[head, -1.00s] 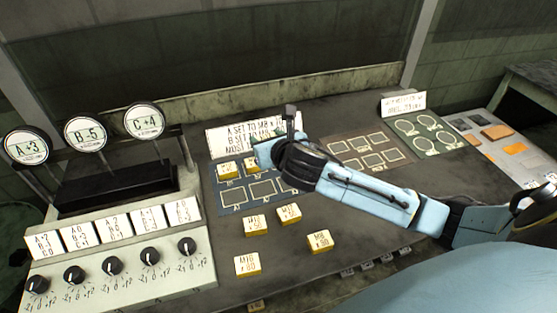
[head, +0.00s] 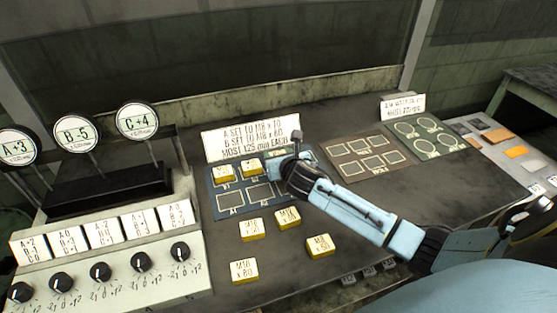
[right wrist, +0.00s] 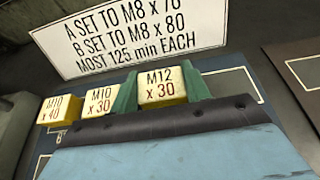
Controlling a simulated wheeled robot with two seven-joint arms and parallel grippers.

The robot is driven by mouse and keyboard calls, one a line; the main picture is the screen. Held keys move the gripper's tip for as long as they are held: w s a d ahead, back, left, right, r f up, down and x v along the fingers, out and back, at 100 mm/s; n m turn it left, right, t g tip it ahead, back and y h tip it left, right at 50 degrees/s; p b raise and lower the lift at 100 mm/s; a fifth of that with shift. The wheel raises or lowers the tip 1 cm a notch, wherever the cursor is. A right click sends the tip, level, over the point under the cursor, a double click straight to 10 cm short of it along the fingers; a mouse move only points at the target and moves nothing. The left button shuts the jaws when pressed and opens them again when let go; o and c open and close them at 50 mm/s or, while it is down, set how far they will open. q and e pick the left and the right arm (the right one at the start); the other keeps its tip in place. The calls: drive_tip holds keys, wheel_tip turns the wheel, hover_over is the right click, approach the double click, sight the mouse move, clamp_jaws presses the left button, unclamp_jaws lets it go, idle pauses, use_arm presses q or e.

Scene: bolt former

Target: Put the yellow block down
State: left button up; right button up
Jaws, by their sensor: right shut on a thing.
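The yellow block marked M12 x 30 (right wrist: 161,88) sits between the green fingers of my right gripper (right wrist: 160,92) in the right wrist view. The gripper is shut on it. In the head view my right gripper (head: 277,166) is over the top row of the blue slot mat (head: 232,200), and the held block is hidden behind it. Two yellow blocks, M10 x 40 (right wrist: 60,109) and M10 x 30 (right wrist: 101,100), lie in a row to its left. I cannot tell whether the held block touches the mat. My left gripper is not in view.
Several loose yellow blocks (head: 252,229) lie on the table in front of the mat. A white sign (head: 250,138) stands just behind the mat. Brown (head: 362,153) and green (head: 428,139) slot mats lie to the right. A knob panel (head: 110,275) stands at left.

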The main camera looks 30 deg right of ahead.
drive_tip(key=shift+f, duration=0.4)
drive_tip(key=shift+f, duration=0.15)
drive_tip(key=o, duration=1.1)
drive_tip(key=shift+s+r, duration=0.25)
drive_tip(key=p+v, duration=0.2)
drive_tip(key=v, duration=0.9)
drive_tip(key=shift+s+a+p, duration=0.15)
drive_tip(key=shift+s+p, duration=0.1)
drive_tip(key=shift+p, duration=0.05)
